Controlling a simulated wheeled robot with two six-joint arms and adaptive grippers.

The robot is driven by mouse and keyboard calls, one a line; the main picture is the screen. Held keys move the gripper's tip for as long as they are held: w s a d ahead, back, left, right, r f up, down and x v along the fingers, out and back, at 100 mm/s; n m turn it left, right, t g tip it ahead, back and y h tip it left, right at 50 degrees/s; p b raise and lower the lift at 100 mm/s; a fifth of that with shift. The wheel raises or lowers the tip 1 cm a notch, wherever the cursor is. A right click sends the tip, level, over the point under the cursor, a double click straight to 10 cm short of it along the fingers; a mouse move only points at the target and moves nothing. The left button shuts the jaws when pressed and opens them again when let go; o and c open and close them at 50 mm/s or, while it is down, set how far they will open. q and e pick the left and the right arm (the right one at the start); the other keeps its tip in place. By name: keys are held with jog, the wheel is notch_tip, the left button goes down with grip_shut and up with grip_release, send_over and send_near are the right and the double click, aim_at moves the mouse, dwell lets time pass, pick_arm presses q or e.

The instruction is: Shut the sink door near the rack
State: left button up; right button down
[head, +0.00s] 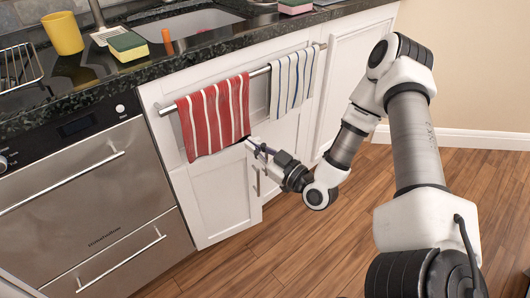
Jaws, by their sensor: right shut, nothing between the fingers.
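The white sink cabinet door (215,205) is below the sink, on the side nearer the wire rack (18,69). It appears to stand slightly ajar, with its right edge out from the cabinet front. A vertical metal handle (256,183) is near that edge. My right gripper (254,147) is shut and empty at the door's upper right corner, just below the red striped towel. I cannot tell whether its fingertips touch the door. My left gripper is not in view.
A red striped towel (214,116) and a blue-striped towel (292,82) hang on a metal bar (258,71). A yellow cup (63,34) and sponge (128,46) are on the dark counter. Wood floor (290,245) is clear in front.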

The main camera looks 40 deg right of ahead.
jog(key=s+d+f+m+g+h+b, duration=0.1)
jog(key=s+d+f+m+h+b, duration=0.25)
jog(key=f+b, duration=0.55)
jog(key=s+d+f+m+h+b, duration=0.3)
jog(key=s+f+b, duration=0.15)
jog(key=f, duration=0.85)
pick_arm(q)
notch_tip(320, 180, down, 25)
jog(key=b, duration=0.7)
pick_arm(e)
jog(key=w+d, duration=0.2)
jog(key=w, duration=1.2)
jog(key=shift+w+d+r, duration=0.2)
jog(key=shift+d+r, duration=0.05)
jog(key=shift+r, duration=0.15)
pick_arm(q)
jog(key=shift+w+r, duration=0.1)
